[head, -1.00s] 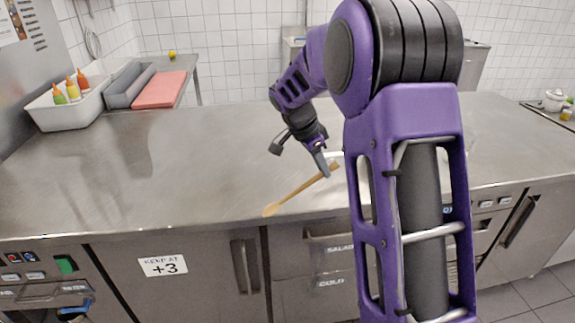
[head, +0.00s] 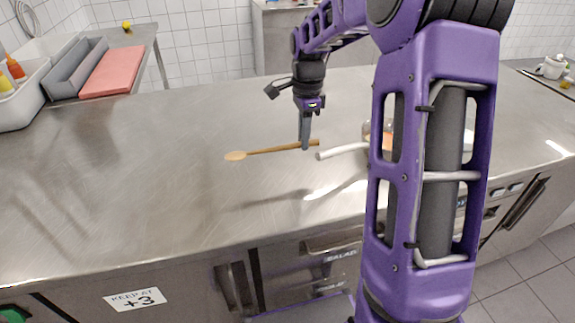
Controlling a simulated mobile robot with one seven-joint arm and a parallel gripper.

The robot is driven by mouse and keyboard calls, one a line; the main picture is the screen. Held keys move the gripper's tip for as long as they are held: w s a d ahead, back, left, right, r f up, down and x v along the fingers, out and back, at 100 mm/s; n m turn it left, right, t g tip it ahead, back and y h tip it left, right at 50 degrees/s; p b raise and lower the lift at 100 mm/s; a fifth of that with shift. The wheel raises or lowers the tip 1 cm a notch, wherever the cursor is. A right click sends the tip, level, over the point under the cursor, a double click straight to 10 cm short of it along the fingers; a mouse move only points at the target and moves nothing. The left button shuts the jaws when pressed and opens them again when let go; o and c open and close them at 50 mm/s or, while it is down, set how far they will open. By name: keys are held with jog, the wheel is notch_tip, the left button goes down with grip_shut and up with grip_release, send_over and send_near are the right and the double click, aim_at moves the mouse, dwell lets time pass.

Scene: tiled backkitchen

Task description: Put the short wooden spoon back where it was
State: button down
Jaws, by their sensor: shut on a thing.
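The short wooden spoon (head: 270,151) is light brown and lies roughly level in the head view, its bowl to the left and its handle to the right. My gripper (head: 305,146) points down and is shut on the handle near its right end. The spoon appears at or just above the steel counter; I cannot tell whether it touches. The fingertips partly cover the handle.
The steel counter (head: 130,190) is mostly clear on the left. A pan (head: 345,151) with a pale handle stands right of the spoon, mostly hidden behind my arm. A red board (head: 112,68), a grey bin (head: 75,68) and a white tub (head: 22,105) stand at the back left.

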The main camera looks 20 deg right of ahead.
aim_at(302, 172)
notch_tip(302, 172, down, 8)
jog(key=shift+f+b, duration=0.1)
jog(key=shift+b, duration=0.2)
jog(key=c, duration=0.9)
grip_release()
jog(key=shift+o, duration=0.2)
notch_tip(302, 172, up, 12)
jog(key=shift+d+r+p, duration=0.1)
jog(key=shift+p, duration=0.5)
